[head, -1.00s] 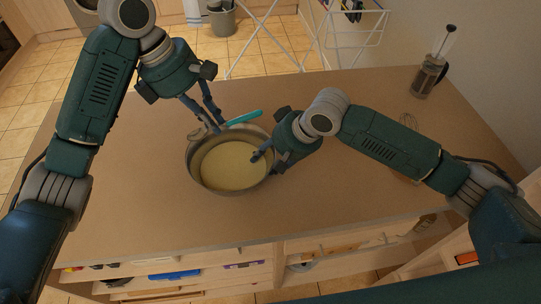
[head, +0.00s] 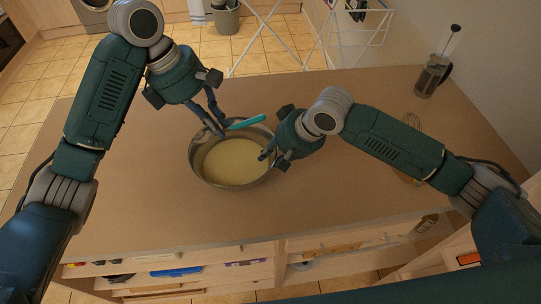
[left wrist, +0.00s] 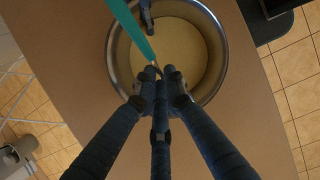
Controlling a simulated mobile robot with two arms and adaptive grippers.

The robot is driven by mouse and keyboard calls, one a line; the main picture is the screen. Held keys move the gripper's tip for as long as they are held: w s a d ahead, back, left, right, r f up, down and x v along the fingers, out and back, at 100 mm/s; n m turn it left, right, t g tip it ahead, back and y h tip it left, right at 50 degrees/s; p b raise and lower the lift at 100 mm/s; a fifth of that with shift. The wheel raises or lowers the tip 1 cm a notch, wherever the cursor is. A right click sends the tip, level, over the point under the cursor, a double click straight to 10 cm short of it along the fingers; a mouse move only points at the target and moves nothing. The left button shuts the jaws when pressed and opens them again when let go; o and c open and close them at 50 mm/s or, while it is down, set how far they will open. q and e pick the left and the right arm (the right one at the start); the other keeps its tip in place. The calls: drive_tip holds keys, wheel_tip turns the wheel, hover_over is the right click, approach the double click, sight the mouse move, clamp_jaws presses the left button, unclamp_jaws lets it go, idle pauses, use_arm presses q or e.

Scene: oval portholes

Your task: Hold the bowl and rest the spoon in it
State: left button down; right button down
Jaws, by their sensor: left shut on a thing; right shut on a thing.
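The round metal bowl (head: 204,178) stands on the brown countertop, with a pale yellow inside; it also fills the upper middle of the left wrist view (left wrist: 216,40). The spoon (head: 246,122) has a teal handle lying slantwise over the bowl's far rim; the handle also shows in the left wrist view (left wrist: 130,27). My left gripper (head: 222,132) is shut on the spoon near the handle's lower end, at the far rim. The spoon's head is hidden. My right gripper (head: 270,158) is shut on the bowl's right rim, one finger inside.
A French press (head: 432,75) stands at the far right of the countertop (head: 130,200). A white drying rack (head: 345,30) stands beyond the far edge. The countertop left of the bowl is clear.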

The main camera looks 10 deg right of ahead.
use_arm(q)
wheel_tip(320, 180, down, 8)
use_arm(e)
drive_tip(key=shift+d+f, duration=0.2)
use_arm(q)
drive_tip(key=c, duration=1.7)
unclamp_jaws()
drive_tip(key=shift+r, duration=0.15)
drive_tip(key=shift+c, duration=0.2)
drive_tip(key=v, duration=1.2)
use_arm(e)
drive_tip(key=shift+s, duration=0.1)
drive_tip(key=c, duration=1.6)
unclamp_jaws()
drive_tip(key=shift+o, duration=0.2)
